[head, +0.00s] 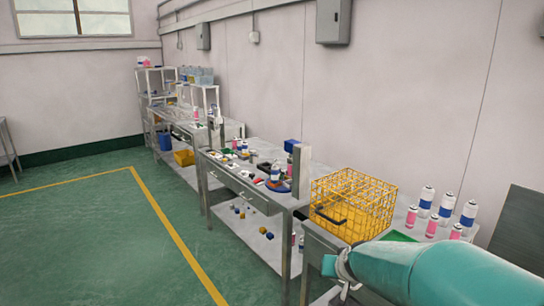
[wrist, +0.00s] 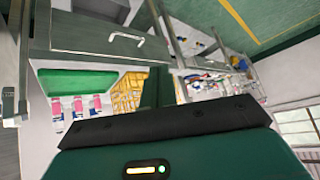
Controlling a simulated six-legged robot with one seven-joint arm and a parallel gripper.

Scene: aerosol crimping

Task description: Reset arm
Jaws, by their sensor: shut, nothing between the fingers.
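My gripper (wrist: 158,78) shows in the wrist view as dark fingers beyond a black bar and green housing. It is shut and empty. The wrist view is tilted and looks at the workbenches from a distance. The gripper touches no object that I can see.
A yellow wire cage (head: 352,205) stands on the nearest bench, with several pink and white-blue cans (head: 447,206) right of it. A longer bench (head: 243,188) with a grey post (head: 301,170) and small parts stands beyond. Green floor (head: 90,240) at left is clear.

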